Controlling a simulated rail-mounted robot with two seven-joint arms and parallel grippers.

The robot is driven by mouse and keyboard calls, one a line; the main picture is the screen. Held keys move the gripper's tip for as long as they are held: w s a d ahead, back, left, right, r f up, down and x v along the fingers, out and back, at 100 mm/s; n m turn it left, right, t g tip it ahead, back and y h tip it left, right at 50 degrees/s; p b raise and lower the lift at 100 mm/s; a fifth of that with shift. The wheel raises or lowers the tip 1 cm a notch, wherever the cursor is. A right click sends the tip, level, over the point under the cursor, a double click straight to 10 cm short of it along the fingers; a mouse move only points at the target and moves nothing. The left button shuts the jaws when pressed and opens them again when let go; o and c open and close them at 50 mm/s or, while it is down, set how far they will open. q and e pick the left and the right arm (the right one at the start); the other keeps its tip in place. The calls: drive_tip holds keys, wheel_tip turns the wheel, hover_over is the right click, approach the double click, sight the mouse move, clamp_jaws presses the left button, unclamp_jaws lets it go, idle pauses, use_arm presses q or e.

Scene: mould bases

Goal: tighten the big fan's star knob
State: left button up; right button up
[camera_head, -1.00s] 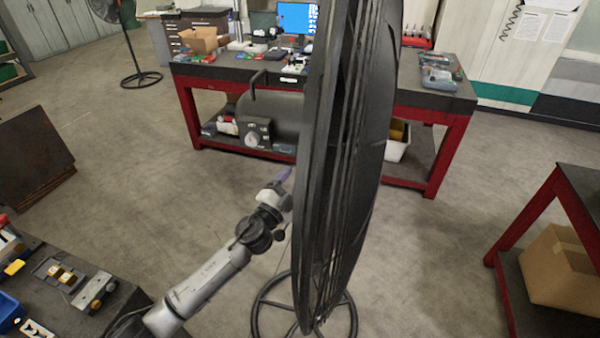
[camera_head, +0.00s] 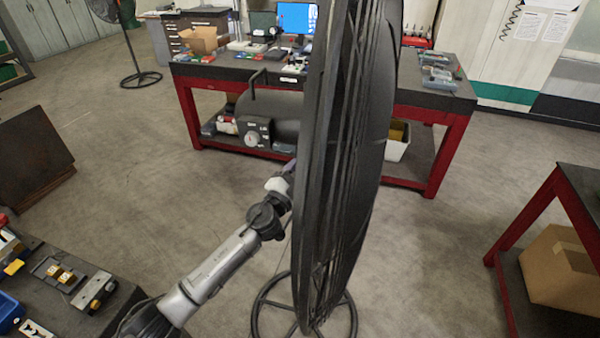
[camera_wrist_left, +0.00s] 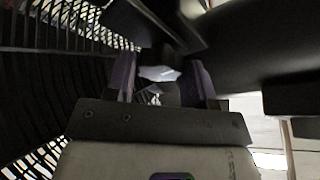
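The big fan (camera_head: 345,150) stands in the middle of the head view, its round black cage seen nearly edge-on. Its dark motor housing (camera_head: 275,112) carries a control box with a dial (camera_head: 253,139). My left arm reaches up to just below the housing, and the fan's cage hides most of the gripper in that view. In the left wrist view my left gripper (camera_wrist_left: 161,80) has its two purple fingers apart. A small pale grey piece (camera_wrist_left: 158,73), possibly the star knob, shows between them; contact cannot be told. My right gripper is not in view.
Cage wires (camera_wrist_left: 40,100) run close on the left of the wrist view, and dark fan parts (camera_wrist_left: 265,45) lie at upper right. A red-framed workbench (camera_head: 440,150) stands behind the fan. A bench with fixtures (camera_head: 70,285) is at lower left. Open floor lies between.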

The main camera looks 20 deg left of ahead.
use_arm(q)
drive_tip(key=shift+c, duration=1)
drive_tip(key=shift+r+m+p, duration=0.25)
drive_tip(key=shift+m+p, duration=0.25)
drive_tip(key=shift+p, duration=0.3)
drive_tip(key=m+p, duration=0.1)
drive_tip(key=p, duration=0.1)
drive_tip(key=m+g+p, duration=0.1)
drive_tip(key=m+p, duration=0.1)
drive_tip(key=p, duration=0.1)
drive_tip(key=m+g+p, duration=0.1)
drive_tip(key=m+p, duration=0.1)
drive_tip(key=shift+a+r+h+p, duration=0.1)
drive_tip(key=shift+r+h+p, duration=0.15)
drive_tip(key=shift+h+p, duration=0.15)
drive_tip(key=shift+m+g+p, duration=0.4)
drive_tip(key=shift+p, duration=0.15)
drive_tip(key=shift+f+m+p, duration=0.2)
drive_tip(key=shift+m+p, duration=0.2)
drive_tip(key=shift+p, duration=0.05)
drive_tip(key=o, duration=0.7)
drive_tip(key=shift+c, duration=0.2)
